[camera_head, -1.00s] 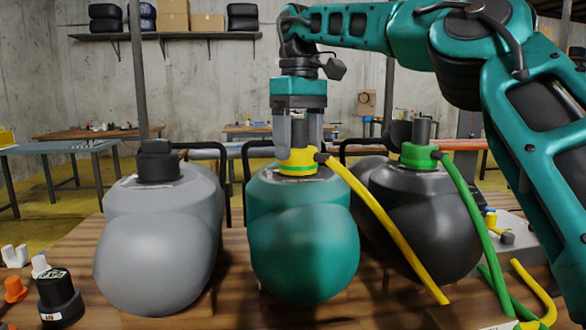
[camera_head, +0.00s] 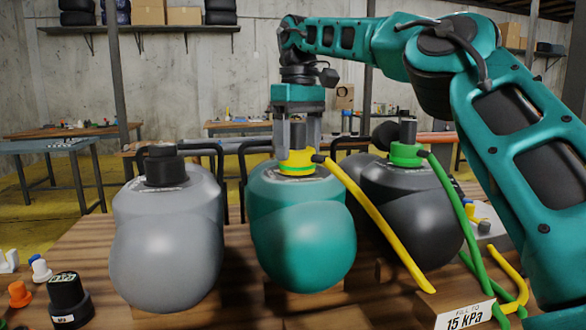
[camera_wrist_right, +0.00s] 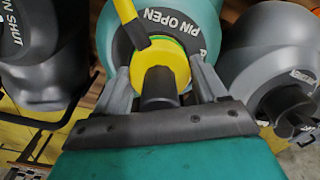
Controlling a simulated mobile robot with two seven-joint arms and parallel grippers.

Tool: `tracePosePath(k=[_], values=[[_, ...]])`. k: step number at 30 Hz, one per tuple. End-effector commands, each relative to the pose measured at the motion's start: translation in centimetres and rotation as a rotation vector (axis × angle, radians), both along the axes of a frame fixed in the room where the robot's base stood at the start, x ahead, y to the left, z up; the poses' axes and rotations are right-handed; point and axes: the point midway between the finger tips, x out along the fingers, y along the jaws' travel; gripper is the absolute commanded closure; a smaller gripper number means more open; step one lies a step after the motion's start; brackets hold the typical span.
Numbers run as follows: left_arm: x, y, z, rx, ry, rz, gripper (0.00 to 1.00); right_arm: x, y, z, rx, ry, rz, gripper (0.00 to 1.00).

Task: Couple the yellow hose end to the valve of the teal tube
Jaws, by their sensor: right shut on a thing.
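The teal tube (camera_head: 303,240) lies in the middle of the table, between a grey and a black tube. The yellow hose end (camera_head: 297,161), a yellow collar with a green band, sits on top of the teal tube over its valve; the valve itself is hidden. My right gripper (camera_head: 297,148) is above it, fingers pointing down and shut on the hose end. In the right wrist view the fingers flank the yellow collar (camera_wrist_right: 173,52) and its dark stem. A label by the collar reads "PIN OPEN" (camera_wrist_right: 163,17). The yellow hose (camera_head: 378,226) runs down to the right. My left gripper is out of view.
The grey tube (camera_head: 167,245) has a black cap. The black tube (camera_head: 405,215) carries a green hose end (camera_head: 406,154) with a green hose. A "15 kPa" sign (camera_head: 465,317) stands at front right. A black gauge-like part (camera_head: 68,298) and small caps are at front left.

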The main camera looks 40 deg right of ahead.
Motion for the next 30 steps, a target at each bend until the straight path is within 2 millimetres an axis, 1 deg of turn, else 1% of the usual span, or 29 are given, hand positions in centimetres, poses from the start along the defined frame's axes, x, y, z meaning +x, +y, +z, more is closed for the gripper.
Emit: tracePosePath(k=[1, 7, 8, 16, 22, 25, 28, 30], values=[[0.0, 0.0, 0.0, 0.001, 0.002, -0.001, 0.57, 0.2, -0.3, 0.5, -0.004, -0.019, -0.007, 0.61], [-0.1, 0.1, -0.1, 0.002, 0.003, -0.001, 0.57, 0.2, -0.3, 0.4, -0.004, -0.019, -0.007, 0.61], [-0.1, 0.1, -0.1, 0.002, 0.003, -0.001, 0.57, 0.2, -0.3, 0.4, -0.004, -0.019, -0.007, 0.27], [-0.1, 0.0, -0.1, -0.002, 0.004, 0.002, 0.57, 0.1, -0.2, 0.2, -0.001, -0.01, -0.004, 0.01], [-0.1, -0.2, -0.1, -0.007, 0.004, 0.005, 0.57, 0.1, -0.1, 0.1, 0.0, -0.006, -0.002, 0.0], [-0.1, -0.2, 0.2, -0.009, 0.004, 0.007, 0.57, 0.1, -0.1, 0.5, 0.0, -0.006, -0.002, 0.0], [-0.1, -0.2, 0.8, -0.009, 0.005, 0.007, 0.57, 0.1, -0.1, 1.7, 0.0, -0.007, -0.003, 0.0], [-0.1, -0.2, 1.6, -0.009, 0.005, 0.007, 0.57, 0.1, -0.1, 3.1, 0.001, -0.007, -0.003, 0.0]])
